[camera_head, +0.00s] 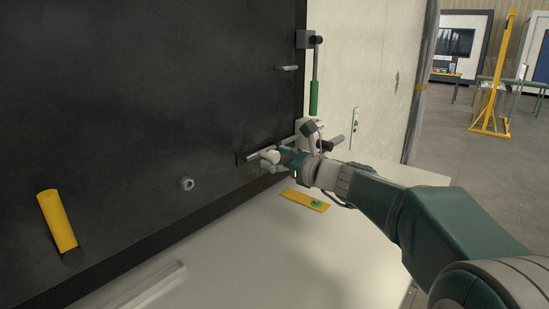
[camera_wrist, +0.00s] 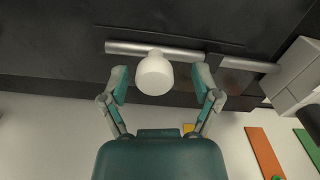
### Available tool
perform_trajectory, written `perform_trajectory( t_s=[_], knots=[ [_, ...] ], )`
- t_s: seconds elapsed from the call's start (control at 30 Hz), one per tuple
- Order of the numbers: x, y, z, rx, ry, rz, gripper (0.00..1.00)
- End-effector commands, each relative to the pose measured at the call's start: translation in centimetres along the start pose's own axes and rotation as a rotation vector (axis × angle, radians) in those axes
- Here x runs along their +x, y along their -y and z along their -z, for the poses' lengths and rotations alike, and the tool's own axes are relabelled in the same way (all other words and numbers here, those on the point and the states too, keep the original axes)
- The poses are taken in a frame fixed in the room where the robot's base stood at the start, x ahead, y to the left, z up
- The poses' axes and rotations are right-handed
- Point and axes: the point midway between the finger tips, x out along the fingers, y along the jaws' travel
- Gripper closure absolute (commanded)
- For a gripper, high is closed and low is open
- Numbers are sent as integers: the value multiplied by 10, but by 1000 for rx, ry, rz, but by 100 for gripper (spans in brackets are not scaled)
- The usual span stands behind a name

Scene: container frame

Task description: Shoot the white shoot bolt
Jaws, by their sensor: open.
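The shoot bolt is a metal rod (camera_wrist: 118,47) lying along the dark panel, with a rounded white knob (camera_wrist: 154,76) standing out from it. In the wrist view the knob sits between the two teal and grey fingers of my gripper (camera_wrist: 161,82). The fingers are spread, with a visible gap on each side of the knob. In the head view my gripper (camera_head: 276,160) reaches the bolt at the panel's lower right, and the white knob (camera_head: 270,156) shows at its tip. My gripper hides part of the bolt there.
A grey block (camera_wrist: 298,78) stands right of the rod's end. A vertical rod with a green handle (camera_head: 314,97) is above. A yellow plate with a green knob (camera_head: 316,204) lies on the white surface below. A yellow tube (camera_head: 57,220) juts from the panel at left.

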Motion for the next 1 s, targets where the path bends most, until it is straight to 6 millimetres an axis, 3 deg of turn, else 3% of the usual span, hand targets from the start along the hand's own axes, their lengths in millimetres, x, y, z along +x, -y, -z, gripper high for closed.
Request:
perform_trajectory(
  t_s=[0.03, 0.2, 0.43, 0.7, 1.0],
  knots=[
    [1, -1, 0, -1, -1, -1, 24],
    [3, -2, 0, -1, -2, -2, 100],
    [3, 1, 1, -1, -1, -3, 100],
    [4, 34, 7, -1, 0, -2, 100],
    [3, 38, 7, -1, 0, 3, 100]
  ],
)
